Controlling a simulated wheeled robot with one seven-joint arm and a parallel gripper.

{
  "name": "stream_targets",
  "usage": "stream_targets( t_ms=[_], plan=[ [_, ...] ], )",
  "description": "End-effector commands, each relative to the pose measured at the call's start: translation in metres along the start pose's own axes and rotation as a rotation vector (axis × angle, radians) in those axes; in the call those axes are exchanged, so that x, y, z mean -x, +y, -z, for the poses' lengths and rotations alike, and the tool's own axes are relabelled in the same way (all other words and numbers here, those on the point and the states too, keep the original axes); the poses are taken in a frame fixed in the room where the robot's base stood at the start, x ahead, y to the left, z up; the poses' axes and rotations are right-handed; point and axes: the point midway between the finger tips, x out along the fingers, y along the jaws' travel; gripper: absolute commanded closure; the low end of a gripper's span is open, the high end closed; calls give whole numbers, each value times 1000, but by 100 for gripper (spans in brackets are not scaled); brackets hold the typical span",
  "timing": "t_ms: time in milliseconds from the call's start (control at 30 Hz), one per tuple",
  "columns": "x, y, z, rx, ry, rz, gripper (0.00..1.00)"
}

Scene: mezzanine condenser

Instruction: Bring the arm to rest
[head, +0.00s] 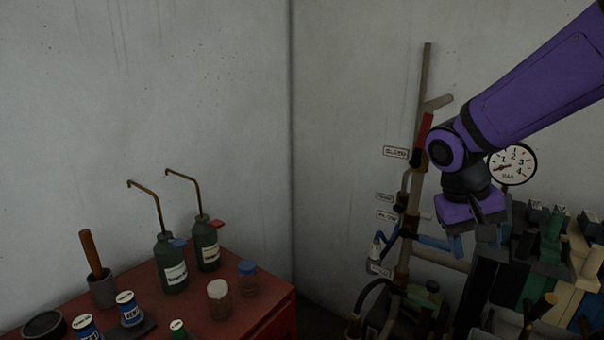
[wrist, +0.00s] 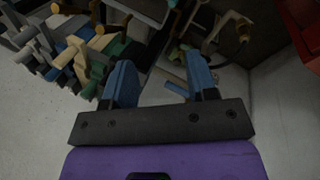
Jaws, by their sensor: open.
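My purple arm reaches in from the upper right of the head view. My gripper (head: 472,245) hangs at its end, in front of the pipework and beside the pressure gauge (head: 512,163). In the wrist view my gripper (wrist: 162,85) shows two blue fingers set apart, with nothing held between them. Past the fingers I see pale wall and pipework. I cannot tell from these frames whether the arm is moving.
Pipes (head: 418,180) with a red lever (head: 424,130) and labels run up the wall. Several green, tan and dark blocks (head: 545,250) crowd the lower right. A red cabinet (head: 225,325) at left bears oil cans (head: 172,264), jars and tins.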

Motion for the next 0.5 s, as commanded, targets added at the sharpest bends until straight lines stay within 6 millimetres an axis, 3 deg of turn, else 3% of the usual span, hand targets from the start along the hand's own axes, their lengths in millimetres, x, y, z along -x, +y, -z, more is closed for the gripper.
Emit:
stream_targets(
  t_ms=[200, 500],
  plan=[
    [27, 25, -37, -2, 100, 138, 47],
    [55, 46, -90, 8, 277, 279, 47]
  ],
)
